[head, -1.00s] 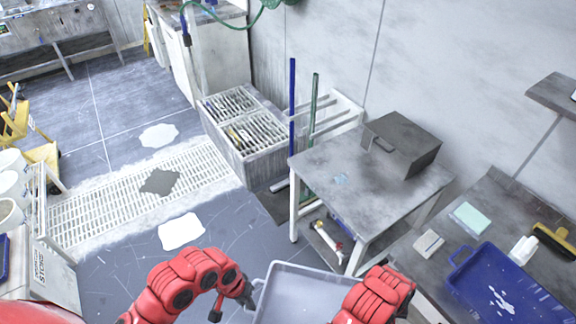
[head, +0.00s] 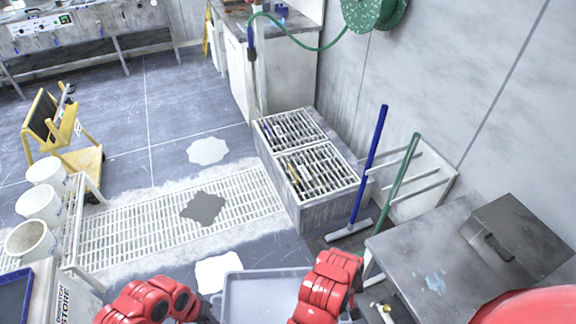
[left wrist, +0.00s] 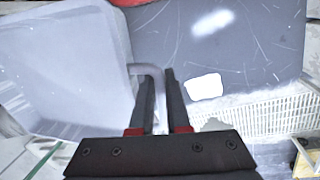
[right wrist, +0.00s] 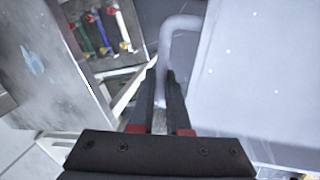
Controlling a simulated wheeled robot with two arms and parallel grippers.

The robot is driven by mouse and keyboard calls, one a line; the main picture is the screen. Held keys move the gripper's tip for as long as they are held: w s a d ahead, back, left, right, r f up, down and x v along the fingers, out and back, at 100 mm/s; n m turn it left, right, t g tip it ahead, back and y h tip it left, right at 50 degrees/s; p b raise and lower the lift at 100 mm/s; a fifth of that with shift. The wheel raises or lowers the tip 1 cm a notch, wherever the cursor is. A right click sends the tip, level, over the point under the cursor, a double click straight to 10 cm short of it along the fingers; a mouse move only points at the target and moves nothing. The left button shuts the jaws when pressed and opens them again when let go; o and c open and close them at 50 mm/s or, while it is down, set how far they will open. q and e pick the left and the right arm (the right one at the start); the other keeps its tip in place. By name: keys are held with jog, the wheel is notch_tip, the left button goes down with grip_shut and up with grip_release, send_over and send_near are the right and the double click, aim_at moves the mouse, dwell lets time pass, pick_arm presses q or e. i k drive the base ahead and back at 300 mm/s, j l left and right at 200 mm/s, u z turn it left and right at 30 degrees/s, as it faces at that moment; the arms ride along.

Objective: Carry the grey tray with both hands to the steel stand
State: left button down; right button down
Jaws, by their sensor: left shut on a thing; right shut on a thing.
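The grey tray (head: 265,286) is at the bottom of the head view, cut off by the frame edge; the part I see is empty. My left gripper (left wrist: 156,95) is shut on the tray's handle (left wrist: 147,70) at one side. My right gripper (right wrist: 161,92) is shut on the opposite handle (right wrist: 178,24); the tray wall (right wrist: 255,85) shows beside it. In the head view my red forearms flank the tray and hide most of the right gripper. I cannot tell for sure which piece of furniture is the steel stand.
A grey-topped table (head: 415,265) with a dark lidded box (head: 515,240) stands close on the right. A slatted unit (head: 310,165), a blue pole (head: 371,165) and a green pole (head: 402,185) stand ahead. White buckets (head: 38,205) and a yellow cart (head: 75,150) are left. Floor between is open.

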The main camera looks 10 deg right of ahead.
aim_at(445, 286)
jog(key=i+z, duration=0.35)
jog(key=i+j+z, duration=0.1)
jog(key=z, duration=0.3)
jog(key=i+j+z, duration=0.15)
jog(key=z, duration=0.2)
jog(key=i+l+z, duration=0.1)
jog(key=i+z, duration=0.15)
jog(key=z, duration=0.25)
jog(key=i+z, duration=0.25)
jog(key=z, duration=0.25)
jog(key=i+j+z, duration=0.15)
jog(key=z, duration=0.35)
jog(key=i, duration=0.1)
